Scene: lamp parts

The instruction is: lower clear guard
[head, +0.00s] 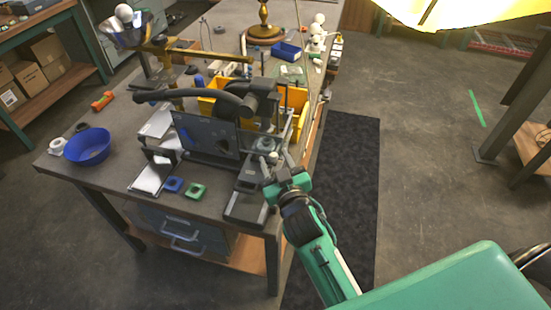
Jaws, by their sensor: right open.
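A dark bench machine (258,100) stands near the right edge of the workbench. A small clear guard (262,143) seems to show at its front right, but its outline is faint and its tilt is hard to read. My right gripper (277,163) is open and empty, its fingers pointing at the machine, close to the guard. I cannot tell whether a finger touches the guard. My left gripper is not in view.
The workbench (112,125) holds a blue bowl (88,147), a blue block (173,184), a green block (195,190) and a dark panel (205,135). A yellow bin (298,112) sits behind the machine. A dark mat (348,165) lies on clear floor at right.

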